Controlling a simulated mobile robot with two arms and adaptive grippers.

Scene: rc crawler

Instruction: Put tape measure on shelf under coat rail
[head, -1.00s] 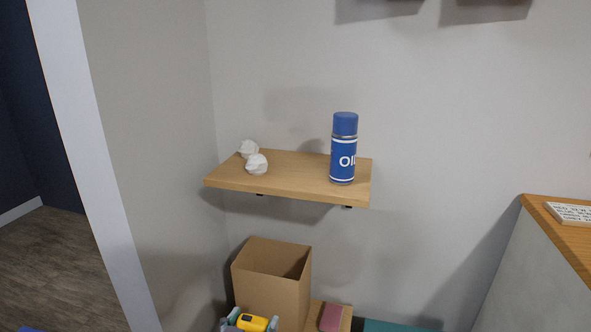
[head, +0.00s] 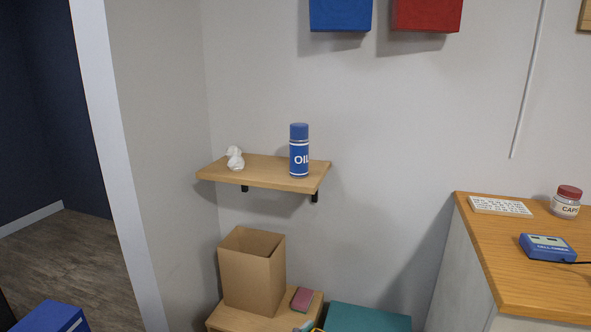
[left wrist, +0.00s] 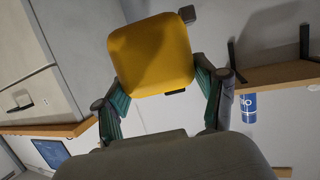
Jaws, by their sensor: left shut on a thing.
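The yellow tape measure (left wrist: 150,55) fills the upper middle of the left wrist view. My left gripper (left wrist: 160,85) is shut on it, with a green-padded finger on each side. A wooden wall shelf (head: 265,173) is in the middle left of the head view, above the gripper. It also shows at the right of the left wrist view (left wrist: 270,75). No coat rail shows. My right gripper is not in view.
A blue oil can (head: 299,152) stands on the shelf's right part, and crumpled white paper (head: 236,160) lies on its left. Below are an open cardboard box (head: 250,280), a pink block (head: 302,299) and a teal surface (head: 365,318). A wooden counter (head: 500,250) stands at right.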

